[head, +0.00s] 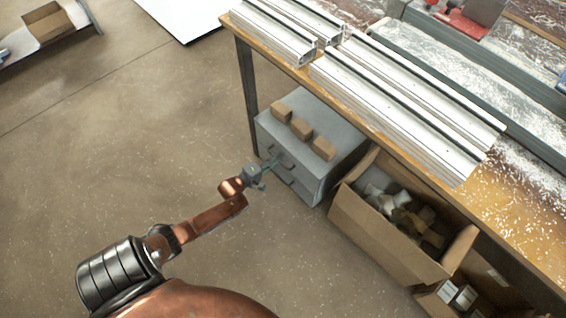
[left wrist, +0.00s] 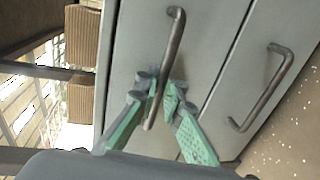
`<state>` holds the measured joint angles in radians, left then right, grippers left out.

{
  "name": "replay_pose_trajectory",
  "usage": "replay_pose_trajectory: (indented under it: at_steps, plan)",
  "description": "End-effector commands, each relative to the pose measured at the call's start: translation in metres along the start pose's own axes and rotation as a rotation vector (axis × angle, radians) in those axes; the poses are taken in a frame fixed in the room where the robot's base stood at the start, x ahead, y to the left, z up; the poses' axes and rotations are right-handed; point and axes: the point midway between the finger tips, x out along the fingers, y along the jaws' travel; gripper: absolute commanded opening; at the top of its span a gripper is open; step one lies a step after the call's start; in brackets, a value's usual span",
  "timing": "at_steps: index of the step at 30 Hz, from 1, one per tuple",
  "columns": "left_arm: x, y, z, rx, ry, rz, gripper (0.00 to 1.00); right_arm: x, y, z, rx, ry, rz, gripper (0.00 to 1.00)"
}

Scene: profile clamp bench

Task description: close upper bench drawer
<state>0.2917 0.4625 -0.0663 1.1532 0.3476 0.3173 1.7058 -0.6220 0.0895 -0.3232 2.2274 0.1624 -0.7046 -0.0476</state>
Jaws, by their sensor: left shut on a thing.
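The grey drawer unit (head: 315,185) stands on the floor under the bench. In the left wrist view, the upper drawer (left wrist: 205,35) fills the middle, with its bar handle (left wrist: 174,45). The lower drawer's handle (left wrist: 265,90) shows to the right. My left gripper (head: 268,168) is at the front of the unit. In the left wrist view, its green fingers (left wrist: 160,98) are shut around the upper handle near one end. The upper drawer's front looks about level with the lower one; any small gap cannot be told. My right gripper is not in view.
Several wooden blocks (head: 301,128) lie on top of the unit. A cardboard box (head: 375,235) with scraps stands close to its right. The bench (head: 540,190) carries long aluminium profiles (head: 400,105) above. The floor at left is clear.

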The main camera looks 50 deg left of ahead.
Motion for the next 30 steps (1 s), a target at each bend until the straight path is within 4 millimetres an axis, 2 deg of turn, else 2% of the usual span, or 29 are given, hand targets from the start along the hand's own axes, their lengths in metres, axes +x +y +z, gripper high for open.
replay_pose_trajectory:
  at_steps: [4, 5, 8, 18, 23, 30]
  plan:
    - [0.003, 0.003, 0.001, 0.0, -0.001, 0.004, 0.0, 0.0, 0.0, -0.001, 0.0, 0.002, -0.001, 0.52]
    - [0.003, 0.003, 0.001, 0.0, -0.001, 0.004, 0.09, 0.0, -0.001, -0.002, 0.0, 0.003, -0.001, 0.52]
    - [0.003, 0.003, 0.001, 0.0, -0.002, 0.004, 0.15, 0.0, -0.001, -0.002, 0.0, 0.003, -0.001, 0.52]
    - [-0.002, 0.002, 0.001, 0.0, -0.001, 0.004, 0.15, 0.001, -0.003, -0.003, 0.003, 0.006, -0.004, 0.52]
    - [-0.024, 0.001, 0.001, 0.0, -0.002, 0.002, 0.15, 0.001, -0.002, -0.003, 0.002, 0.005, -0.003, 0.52]
    - [-0.075, 0.001, 0.001, -0.001, -0.001, 0.001, 0.15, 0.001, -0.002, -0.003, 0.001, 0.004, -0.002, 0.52]
